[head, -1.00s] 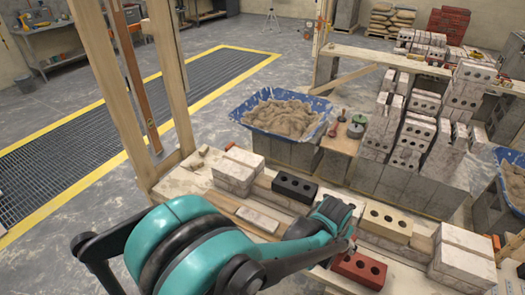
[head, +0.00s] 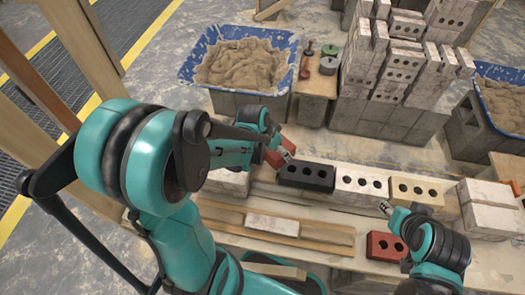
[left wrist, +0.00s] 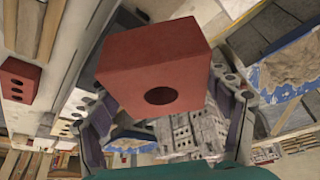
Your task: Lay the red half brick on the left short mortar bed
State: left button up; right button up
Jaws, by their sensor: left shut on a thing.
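The red half brick (head: 274,158) is held in my left gripper (head: 282,150), just left of the black brick (head: 305,177) and above the low wall. In the left wrist view the half brick (left wrist: 155,50) fills the upper middle, one round hole showing, between the fingers. The short mortar bed at the left cannot be made out clearly; my arm and the half brick cover much of the area between the black brick and the white bricks (head: 228,183). My right gripper (head: 386,208) is just above a red brick with holes (head: 384,247); its opening is unclear.
A white brick (head: 360,186) and a yellow brick (head: 415,191) continue the row right of the black brick. White bricks (head: 490,208) stand at the right end. A blue mortar tub (head: 238,91) and stacked bricks (head: 400,60) are behind. Planks (head: 272,225) lie in front.

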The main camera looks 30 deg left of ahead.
pick_arm(q)
jog(key=f+m, duration=0.1)
jog(key=m, duration=0.1)
jog(key=a+f+m+g+h, duration=0.1)
jog(key=m, duration=0.1)
jog(key=a+f+m, duration=0.1)
jog(key=m, duration=0.1)
jog(key=shift+s+a+f+h, duration=0.1)
jog(key=shift+s+a+h, duration=0.15)
jog(key=shift+h, duration=0.15)
jog(key=m, duration=0.1)
jog(key=f+m+g, duration=0.1)
jog(key=m, duration=0.1)
jog(key=shift+s+a+h, duration=0.15)
jog(key=shift+s+h, duration=0.15)
jog(key=shift+s, duration=0.1)
jog(key=shift+s+a+f+m+g, duration=0.2)
jog(key=shift+f+m+g, duration=0.25)
jog(key=shift+m, duration=0.35)
jog(key=shift+f+b, duration=2.1)
jog(key=shift+f, duration=0.85)
pick_arm(e)
jog(key=shift+w+a+f, duration=0.1)
jog(key=shift+a+f, duration=0.1)
jog(key=shift+f, duration=0.85)
jog(key=shift+w+a+f, duration=0.1)
jog(key=shift+a+f, duration=0.05)
jog(key=shift+f, duration=0.9)
